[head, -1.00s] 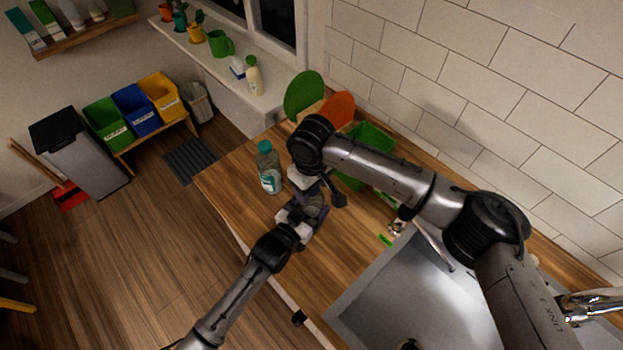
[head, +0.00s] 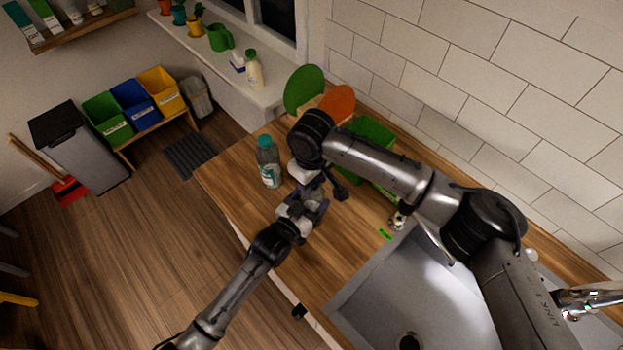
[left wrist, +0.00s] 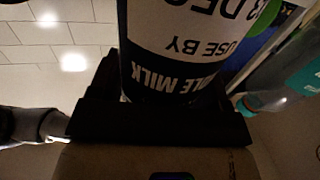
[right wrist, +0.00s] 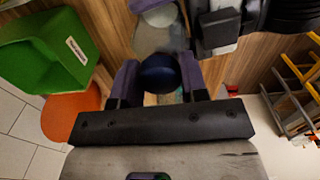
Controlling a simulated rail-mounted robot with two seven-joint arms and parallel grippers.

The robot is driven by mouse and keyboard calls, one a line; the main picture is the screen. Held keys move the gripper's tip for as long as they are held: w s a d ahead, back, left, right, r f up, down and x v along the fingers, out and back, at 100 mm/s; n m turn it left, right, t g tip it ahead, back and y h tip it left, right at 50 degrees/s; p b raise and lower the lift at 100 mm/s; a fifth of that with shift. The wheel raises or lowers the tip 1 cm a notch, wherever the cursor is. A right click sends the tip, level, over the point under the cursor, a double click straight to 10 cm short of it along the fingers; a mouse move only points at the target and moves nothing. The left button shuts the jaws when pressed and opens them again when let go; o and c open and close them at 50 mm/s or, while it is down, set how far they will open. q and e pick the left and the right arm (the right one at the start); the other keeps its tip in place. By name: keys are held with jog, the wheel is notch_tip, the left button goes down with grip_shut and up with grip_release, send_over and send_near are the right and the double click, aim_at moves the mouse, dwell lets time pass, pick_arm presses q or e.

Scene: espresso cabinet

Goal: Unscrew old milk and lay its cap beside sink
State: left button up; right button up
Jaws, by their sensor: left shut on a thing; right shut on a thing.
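The old milk bottle (left wrist: 175,70) has a dark body and a white label reading "MILK" and "USE BY". It fills the left wrist view, between the fingers of my left gripper (head: 299,214), which is shut on it over the counter. My right gripper (head: 312,186) is directly above the left one. In the right wrist view its purple-padded fingers are shut on the round dark blue cap (right wrist: 158,73). The bottle is mostly hidden in the head view, and I cannot tell whether the cap is still on its neck. The sink (head: 357,300) is at the lower right.
A clear bottle with a teal cap (head: 267,163) stands left of the grippers. A green crate (head: 373,133) and round green (head: 303,88) and orange (head: 338,102) boards are behind. A small green strip (head: 385,234) lies by the sink. Bare counter (head: 335,245) lies between.

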jog(key=o, duration=1)
jog(key=shift+r, duration=2.3)
pick_arm(q)
jog(key=o, duration=1.8)
pick_arm(e)
jog(key=shift+o, duration=1)
pick_arm(q)
jog(key=v, duration=1.3)
jog(key=shift+s+a, duration=0.25)
jog(key=shift+s, duration=0.1)
pick_arm(e)
jog(key=o, duration=0.5)
jog(key=shift+c, duration=0.2)
